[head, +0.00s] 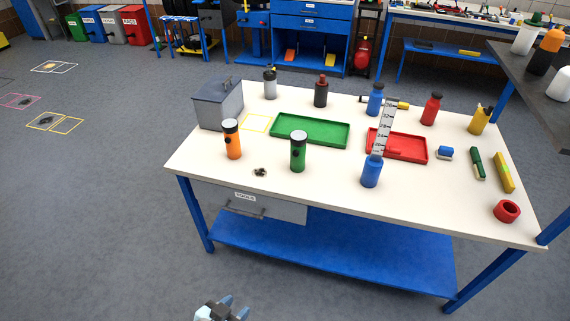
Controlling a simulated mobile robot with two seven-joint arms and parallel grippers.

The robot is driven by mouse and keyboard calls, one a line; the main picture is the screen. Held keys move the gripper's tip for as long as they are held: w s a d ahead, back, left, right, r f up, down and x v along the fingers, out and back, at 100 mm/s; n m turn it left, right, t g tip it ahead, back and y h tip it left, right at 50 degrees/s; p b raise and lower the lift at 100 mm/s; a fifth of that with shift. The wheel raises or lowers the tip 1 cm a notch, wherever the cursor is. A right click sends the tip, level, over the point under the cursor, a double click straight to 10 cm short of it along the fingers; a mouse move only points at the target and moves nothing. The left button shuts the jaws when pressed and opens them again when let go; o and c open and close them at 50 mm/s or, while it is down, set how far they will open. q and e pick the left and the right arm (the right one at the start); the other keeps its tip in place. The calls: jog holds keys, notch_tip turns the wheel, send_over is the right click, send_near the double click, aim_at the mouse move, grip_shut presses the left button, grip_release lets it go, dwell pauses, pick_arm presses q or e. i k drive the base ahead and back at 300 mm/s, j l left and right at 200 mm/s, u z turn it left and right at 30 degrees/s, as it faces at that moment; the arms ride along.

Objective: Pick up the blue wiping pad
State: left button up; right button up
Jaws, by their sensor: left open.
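A small blue block with a whitish part, which looks like the wiping pad (445,153), lies on the right part of the white-topped workbench (330,205). It is just right of the red tray (420,155) and left of a green-handled tool (477,163). Nothing covers it. My left gripper (232,304) is at the bottom edge of the head view, low in front of the bench and far from the pad. It is open and appears empty; only its tip part shows. My right gripper is not in view.
On the bench stand a blue bottle (371,172), a green cylinder (298,152), an orange cylinder (232,140) and a grey box (218,104). A red ring (507,211) and a yellow bar (504,172) lie at the right.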

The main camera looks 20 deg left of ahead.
aim_at(444, 152)
jog(key=l+u, duration=0.15)
jog(key=u, duration=0.5)
jog(key=l+u, duration=0.35)
jog(key=l, duration=0.15)
jog(key=k+l+u, duration=0.1)
jog(key=l+u, duration=0.25)
jog(key=l, duration=0.15)
jog(key=k+l+u, duration=0.1)
jog(key=l, duration=0.25)
jog(key=k+l+u, duration=0.1)
jog(key=l, duration=0.25)
jog(key=k+l, duration=0.1)
jog(key=l, duration=0.2)
jog(key=u, duration=0.05)
